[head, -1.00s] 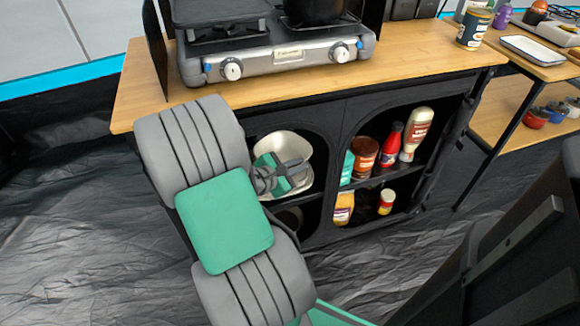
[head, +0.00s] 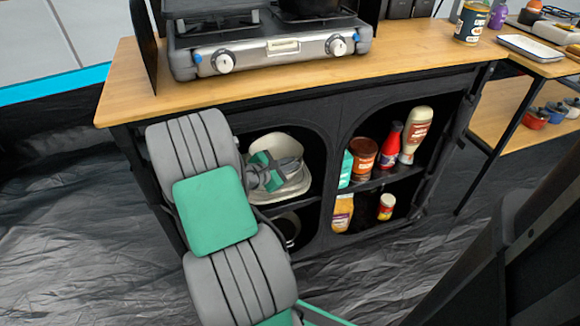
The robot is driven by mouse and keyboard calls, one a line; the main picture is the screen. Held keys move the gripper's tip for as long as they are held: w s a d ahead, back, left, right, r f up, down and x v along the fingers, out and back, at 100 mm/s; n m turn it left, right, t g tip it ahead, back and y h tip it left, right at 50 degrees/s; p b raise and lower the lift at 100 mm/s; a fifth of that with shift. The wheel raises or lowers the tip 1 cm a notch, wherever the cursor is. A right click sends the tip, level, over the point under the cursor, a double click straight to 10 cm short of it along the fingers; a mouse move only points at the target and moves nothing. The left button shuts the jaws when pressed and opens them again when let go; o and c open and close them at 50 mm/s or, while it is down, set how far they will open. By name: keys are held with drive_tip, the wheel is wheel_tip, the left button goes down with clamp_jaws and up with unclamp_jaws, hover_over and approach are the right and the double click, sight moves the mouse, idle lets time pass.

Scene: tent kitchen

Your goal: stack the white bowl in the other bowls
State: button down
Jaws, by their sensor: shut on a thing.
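My gripper (head: 270,173) is inside the left upper compartment of the black cabinet, shut on the white bowl (head: 282,146). The bowl looks tilted, with its far wall raised behind the fingers. Below it, pale rims of the other bowls (head: 291,192) show on the shelf. The held bowl is over or against this stack; I cannot tell whether it touches. My wrist and forearm cover the left side of the opening and part of the stack.
The cabinet's dark arch frame (head: 325,165) borders the opening closely. To its right are a red bottle (head: 389,147), a jar (head: 363,158) and other condiments. A stove (head: 268,48) stands on the wooden top. A dark round item (head: 287,227) sits on the lower shelf.

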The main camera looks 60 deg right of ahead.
drive_tip(key=c, duration=1.5)
unclamp_jaws()
drive_tip(key=shift+f, duration=0.15)
drive_tip(key=shift+c, duration=0.2)
drive_tip(key=p+v, duration=0.4)
drive_tip(key=v, duration=0.8)
drive_tip(key=shift+s, duration=0.1)
